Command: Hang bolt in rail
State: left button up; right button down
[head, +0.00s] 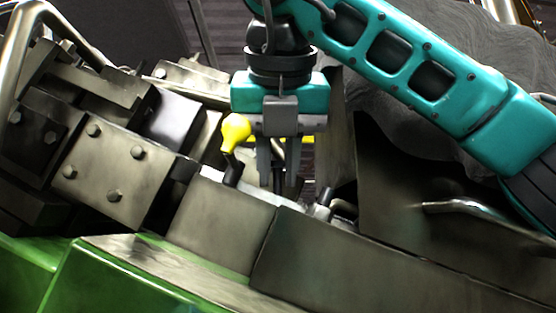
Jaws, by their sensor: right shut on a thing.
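My right gripper (278,178) comes in from the upper right on a teal arm and points down at the middle of the head view. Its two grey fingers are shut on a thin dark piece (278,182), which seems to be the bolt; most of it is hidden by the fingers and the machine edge. The fingertips are just behind and above the front grey block of the machine. The rail cannot be made out clearly; a slot-like gap with light metal (345,207) lies right of the fingertips. My left gripper is out of view.
A yellow knob (236,128) on a dark stem stands close left of the gripper. A short grey cylinder (321,202) stands close right. Bolted grey blocks (112,165) fill the left. A metal handle (465,205) is at right, green casing (130,280) below.

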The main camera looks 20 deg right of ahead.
jog(key=shift+a+f+b, duration=0.1)
jog(key=shift+f+b, duration=0.2)
jog(key=shift+f, duration=0.35)
jog(key=c, duration=0.7)
grip_release()
jog(key=shift+s+r, duration=0.1)
jog(key=shift+r, duration=0.05)
jog(key=shift+c, duration=0.2)
